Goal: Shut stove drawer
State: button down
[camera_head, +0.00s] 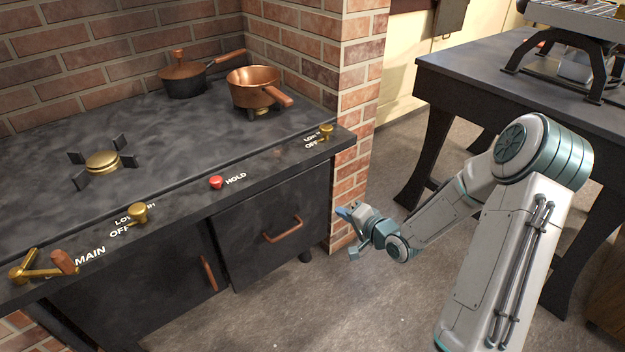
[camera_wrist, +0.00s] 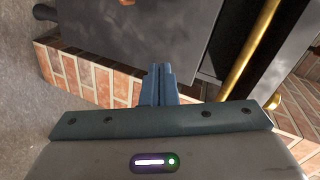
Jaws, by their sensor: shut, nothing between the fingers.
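The stove drawer (camera_head: 255,252) is a dark metal front with a copper handle (camera_head: 282,229), low on the stove's right side. Its front seems to stand out from the stove body, but how far is hard to tell. My gripper (camera_head: 344,213) is right of the drawer, near the brick pillar's foot, apart from the handle. In the wrist view my gripper's blue fingers (camera_wrist: 161,70) are together and empty. A dark panel (camera_wrist: 140,35), seemingly the drawer, lies beyond them with a brass bar (camera_wrist: 250,55) to its right.
The stove top (camera_head: 60,135) carries a dark pot (camera_head: 182,78) and a copper pan (camera_head: 252,92). Brass knobs (camera_head: 138,213) line its front edge. A brick pillar (camera_head: 358,110) stands behind my gripper. A dark table (camera_head: 480,75) is at right. Floor before the drawer is clear.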

aim_at(306, 174)
jog(key=w+a+m+t+b, duration=0.1)
jog(key=w+a, duration=0.1)
jog(key=w, duration=0.2)
jog(key=w+a+r+m+t+y+b, duration=0.1)
jog(key=w+a+b, duration=0.1)
jog(key=w+a, duration=0.1)
jog(key=w+a+r+m+t+y+b, duration=0.1)
jog(key=w+a, duration=0.1)
jog(key=w, duration=0.2)
jog(key=shift+w+a+r, duration=0.15)
jog(key=shift+w+a, duration=0.1)
jog(key=shift+w, duration=0.05)
jog(key=shift+w+a+r, duration=0.1)
jog(key=shift+w, duration=0.15)
